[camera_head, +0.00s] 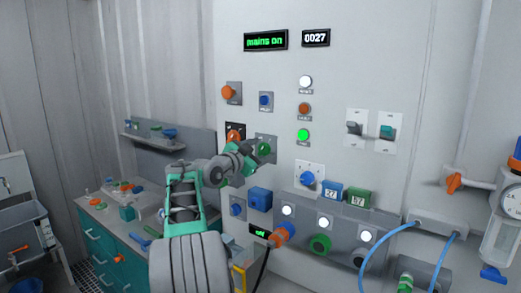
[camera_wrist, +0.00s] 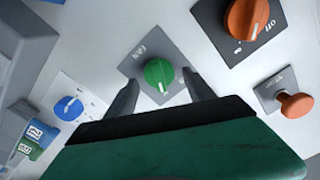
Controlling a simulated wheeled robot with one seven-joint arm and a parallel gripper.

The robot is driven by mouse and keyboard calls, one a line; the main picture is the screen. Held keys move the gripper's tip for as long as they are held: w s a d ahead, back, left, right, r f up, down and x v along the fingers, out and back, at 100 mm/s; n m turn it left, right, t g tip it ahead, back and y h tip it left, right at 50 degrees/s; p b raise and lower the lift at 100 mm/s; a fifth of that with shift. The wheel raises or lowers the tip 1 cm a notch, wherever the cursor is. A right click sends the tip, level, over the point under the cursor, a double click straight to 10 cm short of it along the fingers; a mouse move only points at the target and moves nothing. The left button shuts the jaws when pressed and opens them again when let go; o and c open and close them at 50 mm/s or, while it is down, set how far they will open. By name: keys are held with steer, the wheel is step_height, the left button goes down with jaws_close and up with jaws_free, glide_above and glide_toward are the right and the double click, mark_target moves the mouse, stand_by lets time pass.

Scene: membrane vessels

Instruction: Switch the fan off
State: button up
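The green fan knob (camera_wrist: 158,73) sits on a grey plate marked FAN (camera_wrist: 138,49) in the wrist view. Its white pointer line faces the bottom of that view. My gripper (camera_wrist: 161,78) is open, with one finger on each side of the knob. I cannot tell whether the fingers touch it. In the head view, the green knob (camera_head: 264,149) is partly hidden by my gripper (camera_head: 258,152), which is at the panel.
Close to the fan knob are a large orange rotary switch (camera_wrist: 248,17) marked off, an orange push knob (camera_wrist: 296,104) and a blue knob (camera_wrist: 69,108). The panel display (camera_head: 266,40) reads "mains on". A workbench (camera_head: 100,215) stands at left.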

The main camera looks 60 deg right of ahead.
steer(key=c, duration=1.3)
steer(key=shift+n, duration=0.3)
steer(key=n+p, duration=0.1)
steer(key=n, duration=0.4)
steer(key=shift+w, duration=0.2)
steer(key=n+p, duration=0.1)
steer(key=n, duration=0.2)
steer(key=shift+w+n, duration=0.1)
steer(key=shift+n, duration=0.2)
steer(key=shift+n+p, duration=0.55)
steer(key=shift+n, duration=0.75)
steer(key=shift+d+f, duration=0.1)
